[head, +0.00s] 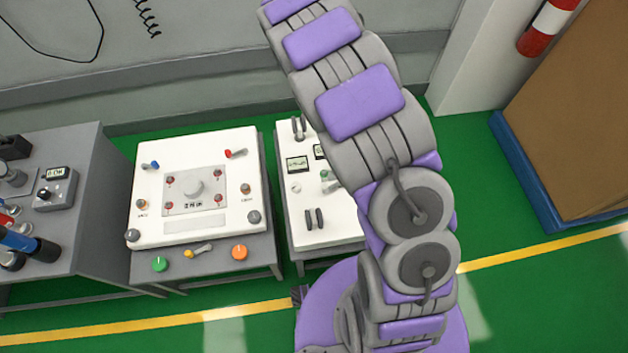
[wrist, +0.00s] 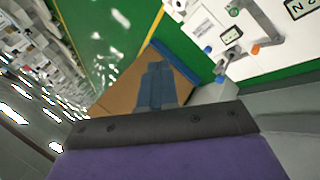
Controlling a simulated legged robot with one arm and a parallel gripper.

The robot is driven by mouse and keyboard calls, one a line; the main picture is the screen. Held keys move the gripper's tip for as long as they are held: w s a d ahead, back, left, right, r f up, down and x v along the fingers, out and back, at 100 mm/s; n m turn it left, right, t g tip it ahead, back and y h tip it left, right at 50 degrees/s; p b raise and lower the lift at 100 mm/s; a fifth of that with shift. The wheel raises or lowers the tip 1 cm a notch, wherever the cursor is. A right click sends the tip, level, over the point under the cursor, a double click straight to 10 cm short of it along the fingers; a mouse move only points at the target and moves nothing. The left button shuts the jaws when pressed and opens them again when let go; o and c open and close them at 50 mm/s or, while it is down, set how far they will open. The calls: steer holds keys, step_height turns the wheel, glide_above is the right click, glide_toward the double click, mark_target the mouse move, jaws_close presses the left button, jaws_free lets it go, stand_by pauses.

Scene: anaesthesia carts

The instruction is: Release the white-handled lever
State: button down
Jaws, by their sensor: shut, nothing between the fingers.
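A small lever with a pale handle (head: 333,187) shows beside a green knob on the right white panel, partly hidden behind my arm. Another lever with a yellow end and a pale handle (head: 199,249) lies on the left cart's front ledge. I cannot tell for sure which is the white-handled lever. My gripper is outside the head view, where my arm runs off the top. In the wrist view the dark, bolted edge of my gripper (wrist: 160,122) crosses the lower part, shut and empty. No contact with a lever is visible.
The left white panel (head: 155,220) carries blue and red levers and several knobs. A grey equipment cart (head: 85,200) stands further left. A brown box (head: 575,100) on a blue base (head: 525,175) stands at the right. Green floor (head: 540,285) is clear in front.

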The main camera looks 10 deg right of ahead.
steer(key=w+a+f+m, duration=0.1)
steer(key=w+a+f, duration=0.2)
steer(key=f, duration=0.2)
steer(key=w+a+f+t+h, duration=0.1)
steer(key=w+a+f, duration=0.15)
steer(key=f, duration=0.35)
steer(key=w+a+f+m, duration=0.1)
steer(key=w+a+f, duration=0.15)
steer(key=f, duration=0.25)
steer(key=s+a+f+m+y+b, duration=0.1)
steer(key=a+f, duration=0.9)
steer(key=f, duration=0.4)
steer(key=b, duration=0.2)
glide_toward(333, 186)
steer(key=w+a+f, duration=0.2)
steer(key=a+f, duration=0.1)
steer(key=shift+w+f, duration=0.25)
steer(key=shift+f, duration=0.1)
steer(key=shift+s+d+t, duration=0.3)
steer(key=shift+s+d, duration=0.6)
steer(key=shift+s, duration=0.05)
steer(key=shift+s+d+f, duration=0.1)
steer(key=shift+s+d, duration=0.2)
steer(key=shift+s, duration=0.4)
